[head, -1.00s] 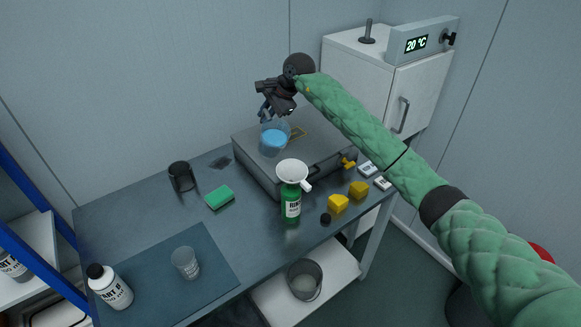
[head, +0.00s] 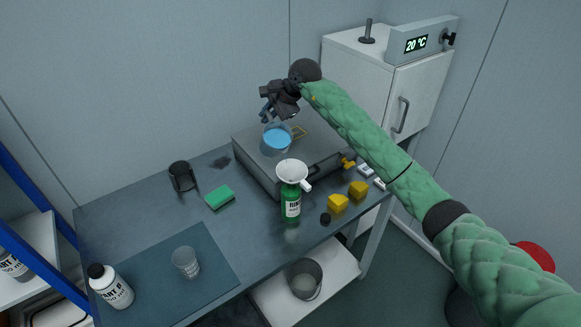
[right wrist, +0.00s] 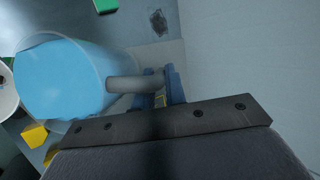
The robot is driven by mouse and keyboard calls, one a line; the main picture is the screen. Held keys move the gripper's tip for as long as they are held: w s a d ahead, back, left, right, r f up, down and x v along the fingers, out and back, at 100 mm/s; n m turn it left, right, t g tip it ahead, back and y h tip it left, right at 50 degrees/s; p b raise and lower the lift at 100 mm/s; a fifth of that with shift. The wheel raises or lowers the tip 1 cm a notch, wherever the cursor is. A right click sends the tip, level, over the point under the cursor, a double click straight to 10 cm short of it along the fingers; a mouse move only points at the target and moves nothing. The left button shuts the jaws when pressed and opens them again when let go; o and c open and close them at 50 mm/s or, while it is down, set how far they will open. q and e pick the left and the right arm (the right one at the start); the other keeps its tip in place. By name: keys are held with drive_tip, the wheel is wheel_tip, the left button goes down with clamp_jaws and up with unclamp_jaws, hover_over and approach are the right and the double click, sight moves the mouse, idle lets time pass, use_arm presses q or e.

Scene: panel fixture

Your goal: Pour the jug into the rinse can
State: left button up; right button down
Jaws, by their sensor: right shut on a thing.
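The clear jug (head: 276,151) holds blue liquid and hangs in the air over the grey box, behind and slightly left of the funnel. My right gripper (head: 268,114) is above it, shut on its handle. In the right wrist view the jug (right wrist: 103,62) fills the left side, its handle between the fingers of the gripper (right wrist: 166,88). The rinse can (head: 291,205) is a green can with a partly readable label. It stands upright on the bench with a white funnel (head: 293,173) in its top. Jug and funnel are apart. My left gripper is not in view.
The grey box (head: 247,139) stands behind the can. Yellow blocks (head: 338,203) and a dark cap (head: 325,219) lie to its right. A green sponge (head: 220,197), a dark cup holder (head: 182,176), a clear beaker (head: 186,262) and a white bottle (head: 111,287) are to the left.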

drive_tip(key=shift+s+r, duration=0.3)
drive_tip(key=shift+r, duration=0.1)
drive_tip(key=shift+s+d+r+t+y, duration=0.1)
drive_tip(key=shift+d+r+t+y, duration=0.05)
drive_tip(key=shift+r+t+y, duration=0.2)
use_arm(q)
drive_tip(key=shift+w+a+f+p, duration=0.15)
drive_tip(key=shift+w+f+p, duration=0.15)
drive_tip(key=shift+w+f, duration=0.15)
use_arm(e)
drive_tip(key=shift+s+r, duration=0.15)
drive_tip(key=shift+r, duration=0.05)
drive_tip(key=shift+s+r, duration=0.1)
drive_tip(key=shift+r, duration=0.1)
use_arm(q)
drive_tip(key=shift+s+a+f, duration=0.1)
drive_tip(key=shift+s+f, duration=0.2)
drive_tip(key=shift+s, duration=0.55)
use_arm(e)
drive_tip(key=shift+d+t, duration=0.15)
drive_tip(key=shift+t, duration=0.1)
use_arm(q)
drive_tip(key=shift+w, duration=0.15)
use_arm(e)
drive_tip(key=shift+r, duration=0.2)
